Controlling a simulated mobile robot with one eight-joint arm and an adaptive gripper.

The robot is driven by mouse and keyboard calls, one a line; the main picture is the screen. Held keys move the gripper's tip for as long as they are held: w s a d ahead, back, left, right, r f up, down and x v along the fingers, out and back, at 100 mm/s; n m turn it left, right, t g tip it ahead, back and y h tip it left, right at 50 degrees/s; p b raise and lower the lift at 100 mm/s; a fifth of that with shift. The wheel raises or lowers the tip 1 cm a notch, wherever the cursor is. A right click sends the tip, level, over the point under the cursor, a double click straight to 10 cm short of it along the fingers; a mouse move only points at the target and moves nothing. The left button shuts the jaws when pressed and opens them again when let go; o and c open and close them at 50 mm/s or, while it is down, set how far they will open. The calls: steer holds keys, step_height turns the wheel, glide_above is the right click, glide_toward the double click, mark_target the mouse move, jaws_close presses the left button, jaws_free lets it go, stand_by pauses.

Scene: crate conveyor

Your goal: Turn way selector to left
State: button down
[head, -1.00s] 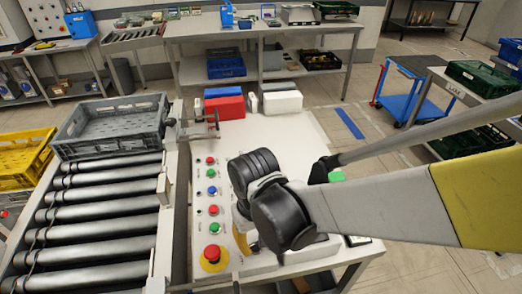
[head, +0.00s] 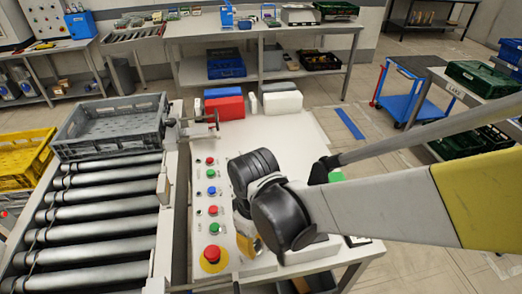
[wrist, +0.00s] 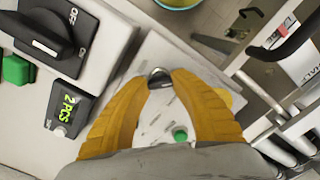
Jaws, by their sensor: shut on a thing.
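In the wrist view my gripper (wrist: 158,76) has its two yellow fingers closed around a small dark knob (wrist: 158,81) on a pale panel. The knob appears to be the way selector; its markings and the way it points are mostly hidden by the fingers. In the head view the white control panel (head: 227,230) stands beside the roller conveyor. My wrist covers the knob there, and only part of a yellow finger shows beside the panel's lower end.
A red emergency stop (head: 212,254) and several coloured buttons line the panel. A black OFF/ON switch (wrist: 50,38) and a "2 PCS" display (wrist: 70,108) lie left in the wrist view. A grey crate (head: 110,151) sits on the rollers (head: 95,213).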

mark_target(256, 243)
steer(key=c, duration=1.1)
jaws_free()
steer(key=shift+o, duration=0.2)
steer(key=shift+r, duration=0.1)
step_height(256, 243, up, 12)
steer(key=d+m+t, duration=0.7)
steer(key=d+m, duration=0.4)
steer(key=d, duration=1)
steer(key=shift+w+d+r+m+b, duration=0.2)
steer(key=shift+w+d+m+b, duration=0.1)
steer(key=shift+d+b, duration=0.1)
